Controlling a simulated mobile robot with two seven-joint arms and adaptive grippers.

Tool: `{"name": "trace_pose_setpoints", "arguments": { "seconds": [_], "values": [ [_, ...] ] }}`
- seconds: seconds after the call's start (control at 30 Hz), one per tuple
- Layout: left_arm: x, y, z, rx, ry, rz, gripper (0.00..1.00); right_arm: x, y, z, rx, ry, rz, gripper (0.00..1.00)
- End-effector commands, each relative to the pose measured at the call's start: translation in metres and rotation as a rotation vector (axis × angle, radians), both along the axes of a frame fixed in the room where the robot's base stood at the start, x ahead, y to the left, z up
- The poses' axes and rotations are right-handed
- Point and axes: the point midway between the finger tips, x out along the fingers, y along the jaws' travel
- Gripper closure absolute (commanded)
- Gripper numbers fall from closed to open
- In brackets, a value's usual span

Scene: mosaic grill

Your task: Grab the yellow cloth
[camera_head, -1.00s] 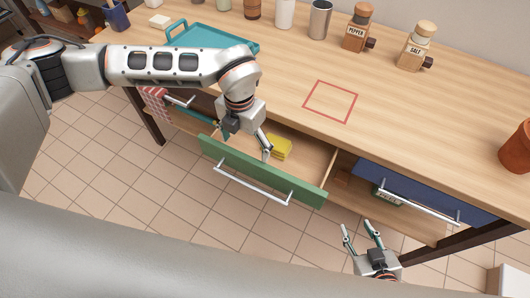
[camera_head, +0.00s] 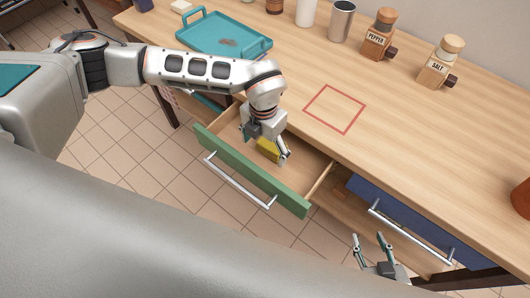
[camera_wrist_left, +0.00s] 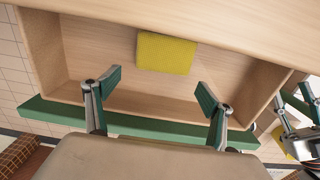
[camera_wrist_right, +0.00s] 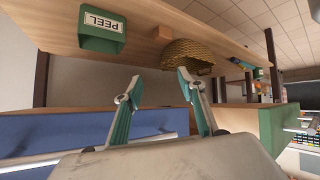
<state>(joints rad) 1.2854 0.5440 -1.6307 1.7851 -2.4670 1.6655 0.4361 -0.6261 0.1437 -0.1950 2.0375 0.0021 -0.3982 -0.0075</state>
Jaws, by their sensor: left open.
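The folded yellow cloth (camera_wrist_left: 166,53) lies in the open green-fronted drawer (camera_head: 250,170), towards the drawer's back, under the tabletop edge in the left wrist view. In the head view the yellow cloth (camera_head: 268,149) is partly hidden by my left gripper. My left gripper (camera_wrist_left: 156,88) is open over the drawer, its fingertips apart and short of the cloth in the wrist view. In the head view my left gripper (camera_head: 268,150) points down into the drawer. My right gripper (camera_head: 372,240) is open and empty, low in front of the blue drawer. It also shows in the right wrist view (camera_wrist_right: 158,80).
A blue-fronted drawer (camera_head: 415,220) stands to the right. The tabletop carries a teal tray (camera_head: 225,37), a pepper mill (camera_head: 379,35), a salt mill (camera_head: 441,62) and a red square outline (camera_head: 335,109). A green PEEL container (camera_wrist_right: 101,31) and a woven basket (camera_wrist_right: 188,55) show in the right wrist view.

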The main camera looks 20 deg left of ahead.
Motion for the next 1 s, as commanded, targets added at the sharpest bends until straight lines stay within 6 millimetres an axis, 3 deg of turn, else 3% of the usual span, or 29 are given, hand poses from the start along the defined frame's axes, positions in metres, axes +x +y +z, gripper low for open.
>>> {"name": "trace_pose_setpoints", "arguments": {
  "seconds": [0.03,0.13,0.37,0.4,0.53,0.57,1.0],
  "values": [
    [-0.002,0.001,-0.012,0.001,0.006,0.000,0.18,-0.002,0.000,-0.005,-0.001,0.006,-0.001,0.60],
    [-0.001,0.001,-0.024,0.002,0.005,0.001,0.18,-0.003,0.001,-0.008,-0.003,0.010,-0.001,0.60],
    [0.000,0.001,-0.025,0.000,0.001,0.000,0.18,0.000,0.000,-0.005,-0.005,0.005,-0.001,0.60],
    [0.000,0.001,-0.025,0.000,0.001,0.000,0.21,0.001,0.000,-0.004,-0.004,0.002,-0.002,0.60],
    [0.000,0.001,-0.025,0.000,0.001,0.000,0.54,0.002,0.000,-0.003,-0.004,-0.001,-0.002,0.60],
    [0.000,0.001,-0.025,0.000,0.001,0.000,0.56,0.002,0.000,-0.003,-0.004,-0.001,-0.002,0.60],
    [0.000,0.001,-0.020,0.001,-0.001,0.000,0.56,0.003,-0.001,-0.001,-0.003,-0.005,-0.002,0.60]
  ]
}}
